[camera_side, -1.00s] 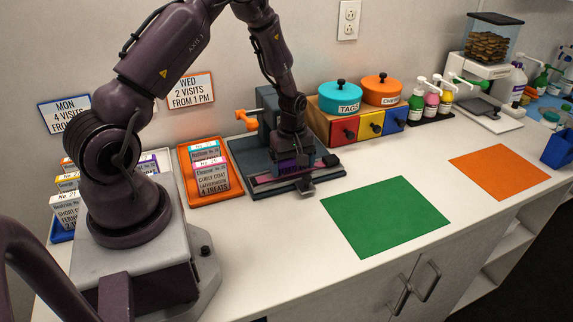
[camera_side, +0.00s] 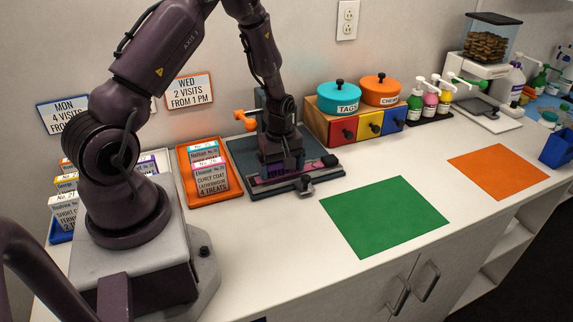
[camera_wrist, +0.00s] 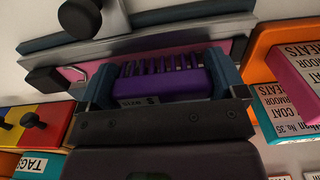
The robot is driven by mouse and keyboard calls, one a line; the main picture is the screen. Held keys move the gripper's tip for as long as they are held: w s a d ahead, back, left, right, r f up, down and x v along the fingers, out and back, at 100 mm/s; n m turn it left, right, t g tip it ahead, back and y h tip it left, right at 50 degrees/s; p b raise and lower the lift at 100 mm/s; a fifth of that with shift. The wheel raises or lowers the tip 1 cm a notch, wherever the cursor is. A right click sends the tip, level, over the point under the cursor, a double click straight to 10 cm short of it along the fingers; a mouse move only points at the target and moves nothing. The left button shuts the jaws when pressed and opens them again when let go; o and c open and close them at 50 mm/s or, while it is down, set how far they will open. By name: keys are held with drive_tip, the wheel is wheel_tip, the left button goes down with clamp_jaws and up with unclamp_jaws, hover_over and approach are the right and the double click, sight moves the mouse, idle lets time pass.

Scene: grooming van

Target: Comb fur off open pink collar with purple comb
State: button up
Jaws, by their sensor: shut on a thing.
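My gripper (camera_side: 284,166) is over the dark board behind the green mat. In the wrist view my gripper (camera_wrist: 160,84) is shut on the purple comb (camera_wrist: 165,82), whose teeth point toward the pink collar (camera_wrist: 185,37). In the side view the collar (camera_side: 299,177) shows as a thin pink strip on the board (camera_side: 328,176), mostly hidden behind my gripper. I cannot tell whether the teeth touch the collar. I cannot make out fur on it.
An orange tray (camera_side: 233,190) of cards stands left of the board. Drawers (camera_side: 343,131) with lidded tubs stand behind it to the right. A green mat (camera_side: 385,216) and an orange mat (camera_side: 498,171) lie flat to the right. The counter between the mats is clear.

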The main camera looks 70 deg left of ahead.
drive_tip(key=shift+s, duration=0.55)
drive_tip(key=shift+w, duration=2.3)
drive_tip(key=shift+s+f, duration=0.1)
drive_tip(key=shift+s, duration=2.25)
drive_tip(key=shift+w, duration=2.35)
drive_tip(key=shift+s, duration=1.25)
drive_tip(key=shift+r, duration=3.6)
